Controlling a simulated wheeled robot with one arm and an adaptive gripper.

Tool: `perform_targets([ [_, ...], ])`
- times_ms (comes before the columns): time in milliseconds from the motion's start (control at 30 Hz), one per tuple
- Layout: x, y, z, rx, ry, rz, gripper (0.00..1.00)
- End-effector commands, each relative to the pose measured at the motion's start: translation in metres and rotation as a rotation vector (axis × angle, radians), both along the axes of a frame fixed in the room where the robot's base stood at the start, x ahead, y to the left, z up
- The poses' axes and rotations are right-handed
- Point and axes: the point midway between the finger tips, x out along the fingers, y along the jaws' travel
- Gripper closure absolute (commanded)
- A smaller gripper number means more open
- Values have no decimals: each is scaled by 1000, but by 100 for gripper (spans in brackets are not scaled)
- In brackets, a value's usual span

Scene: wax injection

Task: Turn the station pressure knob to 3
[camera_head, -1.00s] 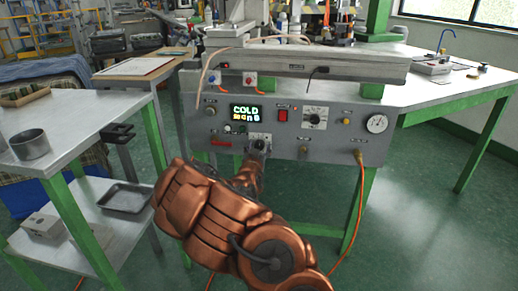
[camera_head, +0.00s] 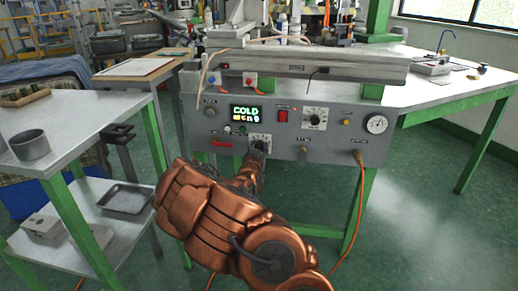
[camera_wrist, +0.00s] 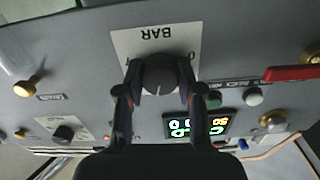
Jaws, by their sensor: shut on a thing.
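The station pressure knob (camera_wrist: 159,75) is a dark round knob on a white plate marked BAR (camera_wrist: 155,42) in the wrist view, where the panel appears upside down. A small light mark shows on the knob's face. My gripper (camera_wrist: 158,93) has one finger on each side of the knob and is shut on it. In the head view my gripper (camera_head: 258,150) is at the plate, low on the grey station panel (camera_head: 340,146), and my arm hides part of it. The scale numbers around the knob are too small or covered to read.
The panel also carries a lit display (camera_head: 246,113) reading COLD, a red switch (camera_head: 283,115), another dial (camera_head: 315,118) and a round gauge (camera_head: 377,124). An orange hose (camera_head: 361,190) hangs from the right. A metal table (camera_head: 75,125) stands at left.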

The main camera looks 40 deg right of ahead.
Motion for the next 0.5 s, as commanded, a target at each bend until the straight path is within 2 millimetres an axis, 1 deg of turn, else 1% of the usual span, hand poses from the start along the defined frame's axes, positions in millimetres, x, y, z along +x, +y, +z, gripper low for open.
perform_targets([
  [267, 0, 0, -1, -21, 29, -1, 98],
  [500, 0, 0, -1, -100, 137, 0, 98],
])
